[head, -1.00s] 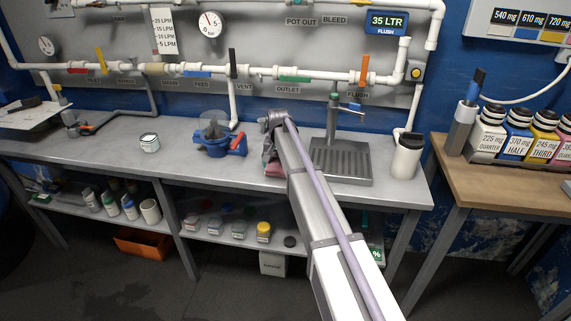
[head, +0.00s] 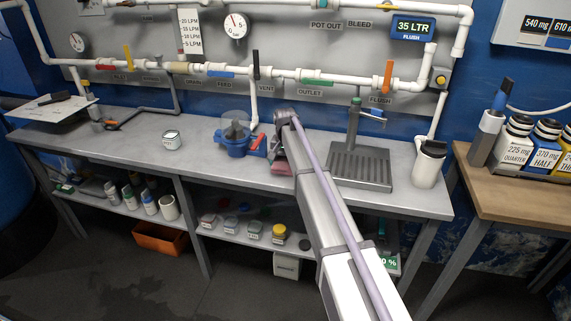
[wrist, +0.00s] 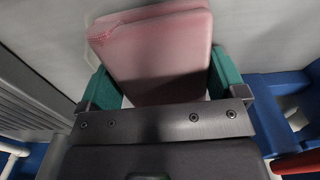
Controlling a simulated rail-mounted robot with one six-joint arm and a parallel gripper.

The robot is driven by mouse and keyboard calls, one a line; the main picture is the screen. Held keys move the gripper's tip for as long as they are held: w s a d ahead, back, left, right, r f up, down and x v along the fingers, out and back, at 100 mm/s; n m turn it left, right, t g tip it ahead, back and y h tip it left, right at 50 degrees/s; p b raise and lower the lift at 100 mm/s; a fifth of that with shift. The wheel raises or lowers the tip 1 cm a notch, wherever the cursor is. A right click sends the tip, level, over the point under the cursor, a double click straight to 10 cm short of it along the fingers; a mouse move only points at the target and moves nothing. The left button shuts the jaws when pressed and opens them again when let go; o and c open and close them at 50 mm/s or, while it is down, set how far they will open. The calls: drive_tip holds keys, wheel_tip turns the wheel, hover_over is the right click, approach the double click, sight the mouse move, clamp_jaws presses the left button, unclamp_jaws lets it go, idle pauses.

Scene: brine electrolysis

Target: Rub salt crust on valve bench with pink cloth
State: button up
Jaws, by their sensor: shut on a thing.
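The pink cloth (wrist: 155,50) is a folded pad between the two green fingers of my gripper (wrist: 163,85) in the wrist view. My gripper is shut on it. In the head view the cloth (head: 281,167) shows as a small pink edge beside my arm, low over or on the grey valve bench (head: 190,165). I cannot tell whether it touches the bench top. My arm hides most of the gripper in the head view. No salt crust can be made out in either view; it may be under the cloth or behind my arm.
A blue clamp-like device (head: 236,140) with a red part stands just left of my gripper. A grey drain tray with a stand (head: 360,168) is just right. A white cup (head: 428,165) and a small jar (head: 171,138) are farther off. White pipes run behind.

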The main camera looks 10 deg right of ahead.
drive_tip(key=shift+s+d, duration=0.25)
drive_tip(key=shift+d, duration=0.4)
drive_tip(key=shift+s+d, duration=0.2)
drive_tip(key=shift+d, duration=0.5)
drive_tip(key=shift+s+d, duration=0.25)
drive_tip(key=shift+d, duration=0.4)
drive_tip(key=shift+s+d, duration=0.45)
drive_tip(key=shift+d, duration=0.4)
drive_tip(key=shift+s+d, duration=0.45)
drive_tip(key=shift+d, duration=0.4)
drive_tip(key=shift+r, duration=0.1)
drive_tip(key=shift+d, duration=0.1)
drive_tip(key=shift+w+a, duration=0.6)
drive_tip(key=shift+a, duration=0.65)
drive_tip(key=shift+w+a, duration=0.55)
drive_tip(key=shift+a, duration=0.65)
drive_tip(key=shift+w+a, duration=0.6)
drive_tip(key=shift+a, duration=0.65)
wheel_tip(320, 180, up, 6)
drive_tip(key=p, duration=0.6)
drive_tip(key=shift+f, duration=0.2)
